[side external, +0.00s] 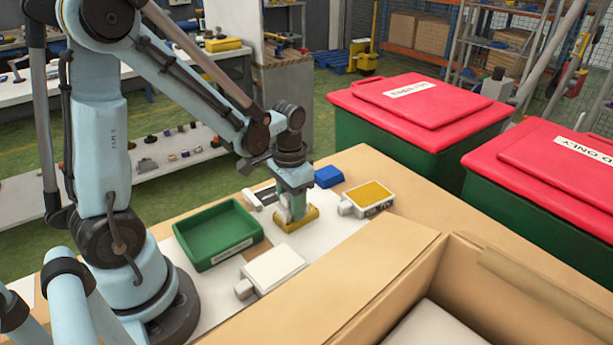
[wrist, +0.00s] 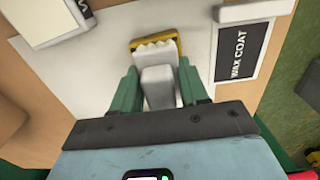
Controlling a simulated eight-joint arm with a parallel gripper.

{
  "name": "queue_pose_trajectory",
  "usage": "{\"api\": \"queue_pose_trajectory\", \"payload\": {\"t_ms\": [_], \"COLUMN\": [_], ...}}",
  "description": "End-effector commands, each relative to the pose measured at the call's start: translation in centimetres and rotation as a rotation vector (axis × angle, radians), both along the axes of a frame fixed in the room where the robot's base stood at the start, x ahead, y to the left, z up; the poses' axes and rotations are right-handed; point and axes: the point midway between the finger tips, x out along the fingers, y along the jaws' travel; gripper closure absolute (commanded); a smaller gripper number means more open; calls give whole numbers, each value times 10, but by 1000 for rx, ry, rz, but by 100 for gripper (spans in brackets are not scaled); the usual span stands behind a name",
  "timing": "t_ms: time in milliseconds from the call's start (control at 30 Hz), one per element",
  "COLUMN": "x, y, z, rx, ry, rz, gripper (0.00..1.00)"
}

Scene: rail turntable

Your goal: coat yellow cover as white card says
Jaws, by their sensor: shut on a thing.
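My gripper (side external: 293,205) points down over the work table. In the wrist view, its green fingers (wrist: 158,92) are shut on the pale grey handle of a brush-like tool (wrist: 158,78) with a wavy white front edge. The yellow cover (side external: 297,222) lies flat below it on a white sheet. In the wrist view the cover's rim (wrist: 135,45) shows around the white edge, which hides its middle; I cannot tell whether they touch. The white card (side external: 262,197) lies beside my gripper; in the wrist view the card (wrist: 240,50) has a dark panel reading "WAX COAT".
A green tray (side external: 207,262) stands left of my gripper. A white box (side external: 272,268) sits in front, and a yellow-topped white box (side external: 369,194) at right. A blue block (side external: 328,176) is behind. A cardboard box (side external: 400,265) borders the front; red-lidded bins (side external: 420,100) stand beyond.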

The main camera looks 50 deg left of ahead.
Motion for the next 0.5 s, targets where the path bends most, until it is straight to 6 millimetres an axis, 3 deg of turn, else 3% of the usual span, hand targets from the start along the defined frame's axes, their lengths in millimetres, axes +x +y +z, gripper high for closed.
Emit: {"api": "queue_pose_trajectory", "payload": {"t_ms": [300,500], "x": [-27,-5], "y": [-2,0], "z": [0,2], "rx": [0,0], "ry": [-2,-1], "rz": [1,0], "gripper": [85,85]}}
